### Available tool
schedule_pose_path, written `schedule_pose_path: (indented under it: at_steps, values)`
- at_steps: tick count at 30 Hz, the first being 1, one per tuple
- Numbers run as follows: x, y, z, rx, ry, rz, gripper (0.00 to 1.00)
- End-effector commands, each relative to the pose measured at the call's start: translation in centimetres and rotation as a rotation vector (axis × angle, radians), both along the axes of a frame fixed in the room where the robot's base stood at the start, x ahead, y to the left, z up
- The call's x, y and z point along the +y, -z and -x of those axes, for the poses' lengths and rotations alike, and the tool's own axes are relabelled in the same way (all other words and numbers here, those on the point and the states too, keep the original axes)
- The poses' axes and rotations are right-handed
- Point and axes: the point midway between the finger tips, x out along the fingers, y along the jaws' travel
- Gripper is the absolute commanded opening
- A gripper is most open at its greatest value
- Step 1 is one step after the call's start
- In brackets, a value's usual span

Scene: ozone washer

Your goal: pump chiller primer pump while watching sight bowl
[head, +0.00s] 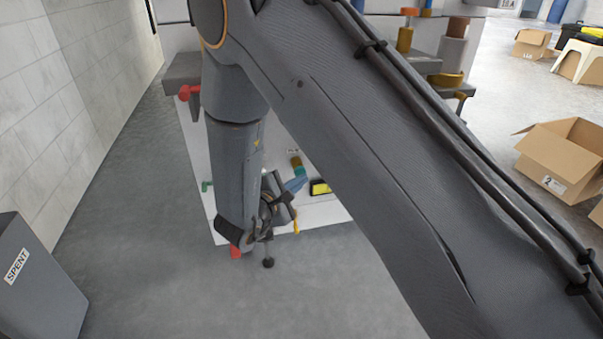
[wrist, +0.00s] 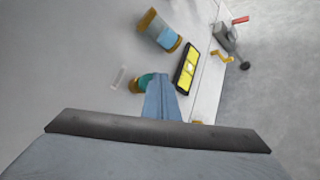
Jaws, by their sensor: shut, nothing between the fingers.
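My gripper (head: 302,181) reaches low over the white panel in the head view, mostly behind my arm. Its shut blue-grey fingers also show in the wrist view (wrist: 160,82), with nothing held. In the wrist view a grey fitting (wrist: 228,38) with a red handle and a black-knobbed lever sits at the panel's edge, apart from my fingers; it may be the primer pump. An amber and blue cylinder (wrist: 160,30), possibly the sight bowl, stands beyond the fingertips. A teal and tan part (wrist: 143,82) is partly hidden beside the fingers; I cannot tell if they touch.
A yellow and black block (wrist: 188,68) lies right of the fingers, near a small yellow lever (wrist: 222,57). In the head view, a grey bin labelled SPENT (head: 38,285) stands left and an open cardboard box (head: 560,165) right. The grey floor in front is clear.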

Motion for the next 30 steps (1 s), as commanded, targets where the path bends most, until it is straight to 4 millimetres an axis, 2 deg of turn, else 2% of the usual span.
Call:
schedule_pose_path:
  at_steps: [30]
  values:
    - [0.22,0.01,-0.83,-0.001,0.001,0.000,0.00]
